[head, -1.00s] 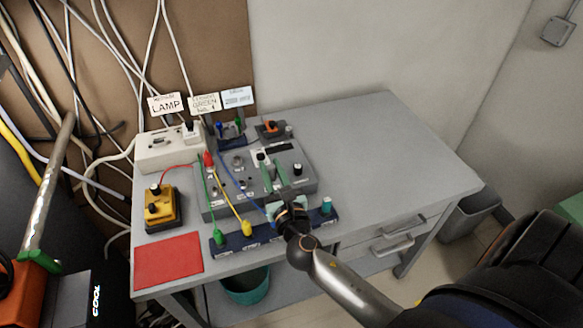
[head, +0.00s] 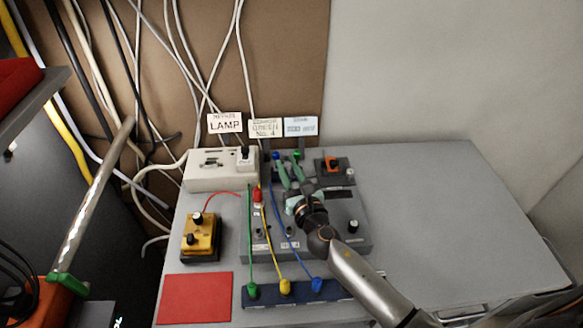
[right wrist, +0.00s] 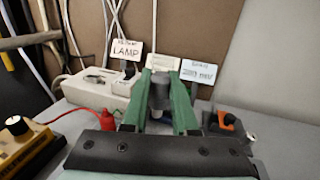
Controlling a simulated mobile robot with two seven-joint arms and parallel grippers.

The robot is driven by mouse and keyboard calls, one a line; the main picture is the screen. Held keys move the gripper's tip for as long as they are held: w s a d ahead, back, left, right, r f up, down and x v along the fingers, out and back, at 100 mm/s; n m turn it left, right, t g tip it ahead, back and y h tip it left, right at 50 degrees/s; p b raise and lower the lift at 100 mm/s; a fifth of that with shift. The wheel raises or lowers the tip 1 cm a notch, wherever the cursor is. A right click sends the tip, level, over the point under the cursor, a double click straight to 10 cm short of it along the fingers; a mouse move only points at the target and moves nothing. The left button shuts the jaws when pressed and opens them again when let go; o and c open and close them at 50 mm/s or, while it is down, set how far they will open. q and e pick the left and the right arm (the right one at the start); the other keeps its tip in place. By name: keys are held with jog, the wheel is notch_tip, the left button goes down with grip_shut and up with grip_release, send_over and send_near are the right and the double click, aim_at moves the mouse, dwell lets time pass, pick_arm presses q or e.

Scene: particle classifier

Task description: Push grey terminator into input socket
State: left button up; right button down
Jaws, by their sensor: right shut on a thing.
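The grey terminator (right wrist: 160,92) is a small dark grey cylinder between the green fingers in the right wrist view. In the head view it is too small or hidden to make out. My right gripper (head: 291,172) is shut on it, above the back part of the grey classifier box (head: 352,240), near a small rack with a blue and a green knob (head: 296,154). It also shows in the right wrist view (right wrist: 160,88). I cannot tell which opening is the input socket, nor whether the terminator touches anything. My left gripper is not in view.
Green, yellow and blue leads run to a blue rail (head: 300,292) in front. A yellow box (head: 201,238) and a red mat (head: 195,297) lie left. A white lamp unit (head: 222,170) and a dark block with an orange knob (head: 333,168) stand behind. The table's right side is clear.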

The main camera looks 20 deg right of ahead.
jog(key=shift+s, duration=0.1)
notch_tip(320, 180, down, 6)
jog(key=b, duration=0.5)
jog(key=shift+b, duration=0.3)
jog(key=shift+f+b, duration=0.75)
jog(key=shift+f, duration=0.1)
dwell(1.6)
jog(key=shift+f, duration=0.25)
jog(key=shift+s+f+b, duration=0.15)
jog(key=shift+f+b, duration=0.45)
jog(key=shift+a, duration=0.1)
jog(key=shift+r, duration=0.15)
jog(key=shift+r+p, duration=0.4)
jog(key=shift+p, duration=0.25)
jog(key=shift+w+r, duration=0.2)
dwell(0.8)
